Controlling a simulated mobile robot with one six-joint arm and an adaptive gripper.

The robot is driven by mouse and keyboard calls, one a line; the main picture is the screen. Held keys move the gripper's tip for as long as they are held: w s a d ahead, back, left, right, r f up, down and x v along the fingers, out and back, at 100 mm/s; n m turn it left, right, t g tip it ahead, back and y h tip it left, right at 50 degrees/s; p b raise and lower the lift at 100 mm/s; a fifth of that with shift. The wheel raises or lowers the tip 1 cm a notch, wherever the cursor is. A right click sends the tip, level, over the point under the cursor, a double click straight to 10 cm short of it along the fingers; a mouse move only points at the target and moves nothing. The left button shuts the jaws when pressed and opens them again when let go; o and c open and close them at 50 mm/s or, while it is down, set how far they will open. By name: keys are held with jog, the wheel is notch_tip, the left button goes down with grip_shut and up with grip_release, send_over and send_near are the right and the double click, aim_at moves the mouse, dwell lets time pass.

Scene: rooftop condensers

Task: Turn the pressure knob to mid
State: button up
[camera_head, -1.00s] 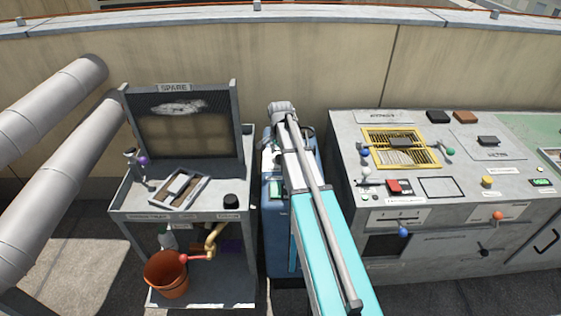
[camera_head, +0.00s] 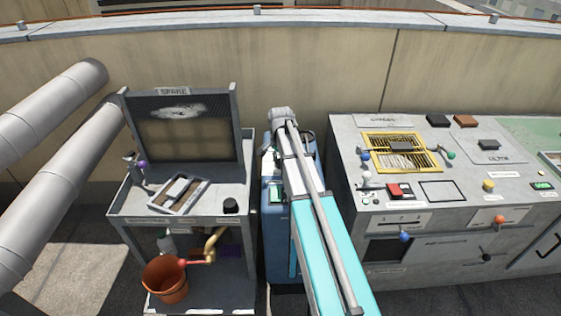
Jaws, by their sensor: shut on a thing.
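I cannot tell for sure which control is the pressure knob, as the labels are too small to read. A black round knob (camera_head: 230,206) sits on the front right of the grey cart top. A blue unit (camera_head: 277,233) stands between the cart and the grey console, largely covered by my arm. My arm runs from the bottom centre up to a joint over this unit. My gripper does not show; it is hidden behind the arm or out of the picture, and so is anything it holds.
The grey cart (camera_head: 130,208) carries a SPARE panel (camera_head: 186,132), with an orange bucket (camera_head: 165,278) on its lower shelf. The grey console (camera_head: 425,216) at right has levers, coloured knobs and a yellow grille (camera_head: 381,137). Thick pipes (camera_head: 60,195) lie at left; a wall closes the back.

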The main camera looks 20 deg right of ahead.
jog(key=shift+n, duration=0.3)
jog(key=n, duration=0.5)
jog(key=shift+n, duration=0.4)
jog(key=n, duration=0.5)
jog(key=shift+n, duration=0.3)
jog(key=o, duration=1.1)
jog(key=shift+m, duration=0.5)
